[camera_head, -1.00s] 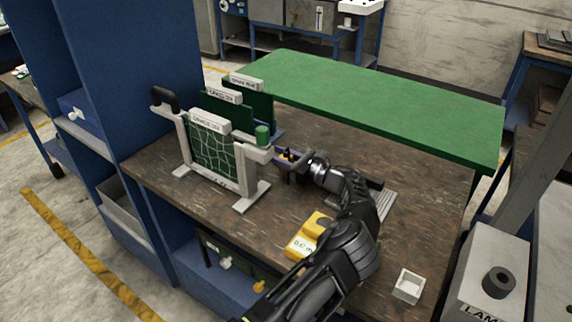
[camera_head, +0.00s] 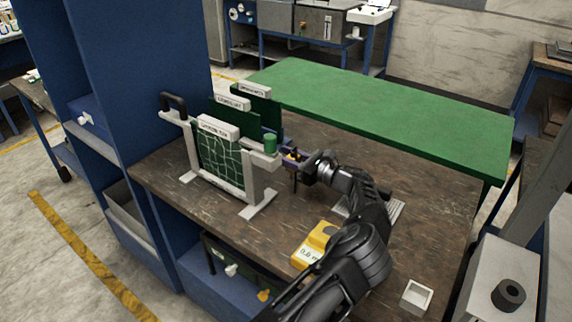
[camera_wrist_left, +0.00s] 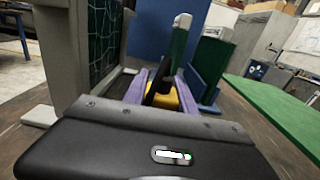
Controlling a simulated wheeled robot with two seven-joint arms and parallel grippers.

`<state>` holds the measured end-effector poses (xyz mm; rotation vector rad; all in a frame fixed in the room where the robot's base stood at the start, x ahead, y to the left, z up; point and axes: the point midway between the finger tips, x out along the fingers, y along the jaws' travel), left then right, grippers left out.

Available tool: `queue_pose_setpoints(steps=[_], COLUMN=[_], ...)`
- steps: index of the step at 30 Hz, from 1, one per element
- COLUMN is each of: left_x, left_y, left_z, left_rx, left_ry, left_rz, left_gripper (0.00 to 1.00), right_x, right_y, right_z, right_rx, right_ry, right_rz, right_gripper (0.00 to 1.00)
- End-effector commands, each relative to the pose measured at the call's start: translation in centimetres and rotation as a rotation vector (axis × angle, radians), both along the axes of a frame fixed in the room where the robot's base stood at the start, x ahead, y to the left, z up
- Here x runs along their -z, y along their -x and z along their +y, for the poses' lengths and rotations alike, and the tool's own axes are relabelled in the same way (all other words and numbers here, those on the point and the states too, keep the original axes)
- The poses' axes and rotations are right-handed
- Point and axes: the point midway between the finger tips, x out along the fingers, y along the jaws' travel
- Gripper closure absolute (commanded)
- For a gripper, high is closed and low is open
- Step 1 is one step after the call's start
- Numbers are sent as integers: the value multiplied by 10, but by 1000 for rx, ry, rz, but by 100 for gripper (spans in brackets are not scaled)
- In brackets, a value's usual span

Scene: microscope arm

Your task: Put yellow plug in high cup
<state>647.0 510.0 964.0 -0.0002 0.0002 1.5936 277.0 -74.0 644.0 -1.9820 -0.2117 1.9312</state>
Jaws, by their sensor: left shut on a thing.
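My left gripper (camera_head: 290,157) has purple fingers and is beside the right end of the white stand, above the brown table. In the left wrist view its fingers (camera_wrist_left: 150,88) are shut on the yellow plug (camera_wrist_left: 172,98), seen as a yellow patch with a dark part between them. In the head view the plug (camera_head: 292,155) is small and mostly hidden. A green cylinder (camera_head: 270,144) stands on the stand's right arm, just left of the gripper. No thing is clearly readable as the high cup. My right gripper is not in view.
The white stand (camera_head: 256,182) holds a green gridded panel (camera_head: 220,165), with more labelled green panels (camera_head: 268,108) behind. A green bench (camera_head: 380,110) lies behind.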

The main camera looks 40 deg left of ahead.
Motion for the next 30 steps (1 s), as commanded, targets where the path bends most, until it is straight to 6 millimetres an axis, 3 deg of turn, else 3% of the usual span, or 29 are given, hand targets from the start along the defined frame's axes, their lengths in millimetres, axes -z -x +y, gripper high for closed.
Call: queue_pose_setpoints(steps=[6, 12, 30], left_x=[-43, -68, -71], left_y=[0, 0, 0], left_z=[0, 0, 0], left_rx=[1, 1, 1], left_ry=[1, 0, -1], left_rz=[-5, -2, 0], left_gripper=[100, 100, 100], right_x=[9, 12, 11], right_y=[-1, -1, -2], right_z=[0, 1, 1], right_rx=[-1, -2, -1], right_ry=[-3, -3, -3], right_rz=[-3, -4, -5], right_gripper=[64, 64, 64])
